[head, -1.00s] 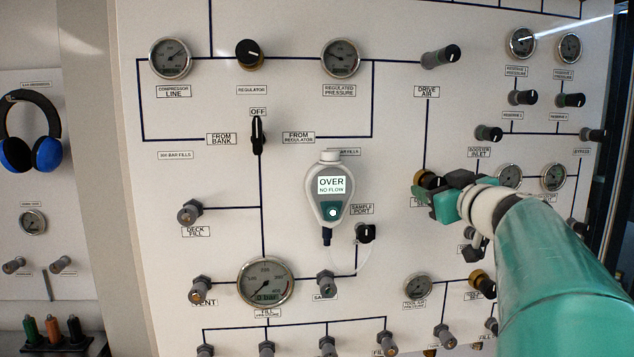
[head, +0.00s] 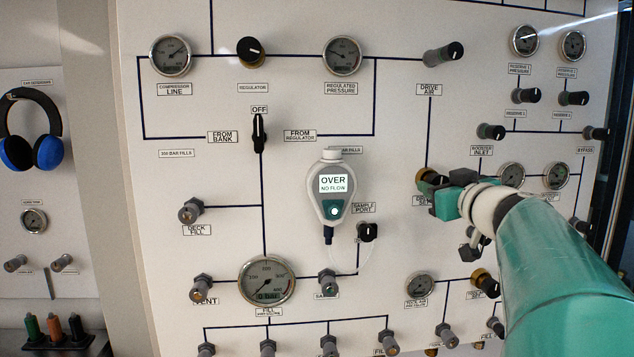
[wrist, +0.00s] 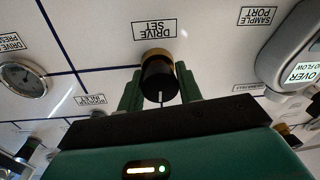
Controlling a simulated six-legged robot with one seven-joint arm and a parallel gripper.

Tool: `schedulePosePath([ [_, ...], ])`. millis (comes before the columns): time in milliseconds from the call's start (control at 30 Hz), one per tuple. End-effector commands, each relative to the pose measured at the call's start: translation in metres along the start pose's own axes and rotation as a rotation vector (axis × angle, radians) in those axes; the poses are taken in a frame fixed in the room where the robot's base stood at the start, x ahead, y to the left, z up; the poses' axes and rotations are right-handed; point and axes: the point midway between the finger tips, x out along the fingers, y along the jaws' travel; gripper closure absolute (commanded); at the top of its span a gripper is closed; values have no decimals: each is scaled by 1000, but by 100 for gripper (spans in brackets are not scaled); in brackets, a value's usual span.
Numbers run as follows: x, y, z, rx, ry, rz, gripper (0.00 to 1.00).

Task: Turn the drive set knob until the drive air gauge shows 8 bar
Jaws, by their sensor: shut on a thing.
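The drive set knob (wrist: 159,78) is black with a brass collar and a white mark. In the wrist view it sits below its DRIVE SET label, between the two green fingers of my gripper (wrist: 160,92), which is shut on it. In the head view the drive set knob (head: 430,181) shows at the left of my gripper (head: 438,186), partly hidden by it. A gauge labelled as a drive pressure (wrist: 22,80) stands at the left of the wrist view; its reading is too small to tell.
A hanging analyser (head: 331,195) reading OVER NO FLOW is left of my gripper. The drive air knob (head: 442,54) is above it. Booster inlet knob (head: 490,132) and several small gauges lie near my arm. The panel between the analyser and my gripper is mostly bare.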

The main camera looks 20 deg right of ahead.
Motion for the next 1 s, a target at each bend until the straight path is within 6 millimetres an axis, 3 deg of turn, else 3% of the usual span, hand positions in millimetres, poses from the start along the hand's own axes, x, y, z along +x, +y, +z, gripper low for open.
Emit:
schedulePosePath([
  [300,-1,0,-2,251,22,5,88],
  [667,-2,2,-2,286,24,10,88],
  [700,-2,2,-2,286,24,10,63],
  [800,-2,2,-2,286,24,10,45],
  [1000,-1,1,-1,286,22,8,45],
])
